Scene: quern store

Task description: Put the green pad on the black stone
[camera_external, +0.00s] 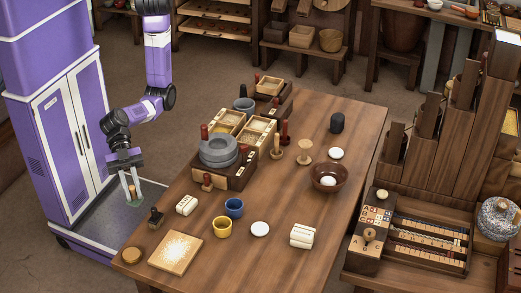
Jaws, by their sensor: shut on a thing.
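My gripper (129,184) hangs at the left, off the table's left edge and in front of my purple body. It is shut on a small pale, upright piece that has a green part at its foot, seemingly the green pad (136,203). The fingers partly hide it, and its exact shape is too small to tell. A black rounded object (337,123), likely the black stone, stands upright near the far right of the wooden table (290,210). It is far from my gripper, and its top looks bare.
Grey stacked discs (218,152) sit on a dark box mid-table. A brown bowl (329,178), blue cup (234,207), yellow cup (222,227) and square board (176,252) stand around. Pale posts (277,148) stand between the boxes and the black object. A white disc (336,154) lies near it.

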